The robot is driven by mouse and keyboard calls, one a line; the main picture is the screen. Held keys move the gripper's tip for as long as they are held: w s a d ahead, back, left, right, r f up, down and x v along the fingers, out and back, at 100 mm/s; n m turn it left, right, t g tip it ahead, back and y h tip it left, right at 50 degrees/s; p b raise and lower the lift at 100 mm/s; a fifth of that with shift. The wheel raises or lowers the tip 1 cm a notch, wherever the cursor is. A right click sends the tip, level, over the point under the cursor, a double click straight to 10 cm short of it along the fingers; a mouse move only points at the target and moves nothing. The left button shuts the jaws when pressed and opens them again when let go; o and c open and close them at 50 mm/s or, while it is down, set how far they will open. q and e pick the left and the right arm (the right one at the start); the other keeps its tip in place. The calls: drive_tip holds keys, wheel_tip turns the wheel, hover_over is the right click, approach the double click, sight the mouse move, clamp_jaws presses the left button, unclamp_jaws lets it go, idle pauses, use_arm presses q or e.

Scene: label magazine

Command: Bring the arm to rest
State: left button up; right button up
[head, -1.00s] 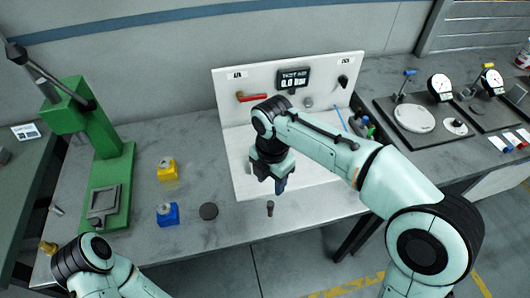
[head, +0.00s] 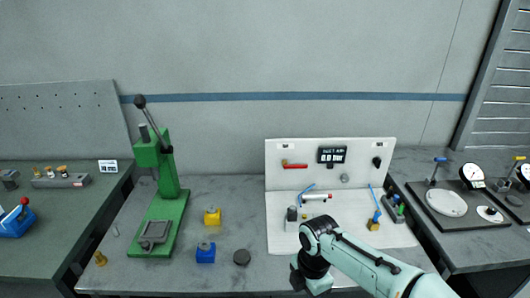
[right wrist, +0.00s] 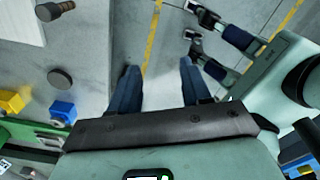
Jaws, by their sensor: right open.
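My right arm comes in from the lower right of the head view, with its gripper (head: 298,277) low over the bench's front edge, partly hidden by its own wrist. In the right wrist view the right gripper (right wrist: 158,88) has its two dark blue fingers wide apart. Nothing is between them, and only floor shows beyond. My left gripper (right wrist: 192,28) shows at the top of the right wrist view, its two fingers apart with floor between them. The left arm is not in the head view.
The white test panel (head: 280,160) stands behind the right arm. A green press (head: 170,190), yellow block (head: 212,217), blue block (head: 205,252) and dark puck (head: 242,257) are on the bench to its left. A dark peg (right wrist: 55,10) shows near the bench edge in the right wrist view.

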drive_tip(key=s+f+m+g+y, duration=0.1)
drive_tip(key=s+f+m+y, duration=0.15)
drive_tip(key=f+m, duration=1.45)
drive_tip(key=s+d+f+m, duration=0.2)
drive_tip(key=s+f+m, duration=0.8)
drive_tip(key=s+f, duration=1)
drive_tip(key=shift+s+d+f+m+y, duration=0.15)
drive_tip(key=shift+d+f+m+y, duration=0.2)
drive_tip(key=shift+f, duration=0.5)
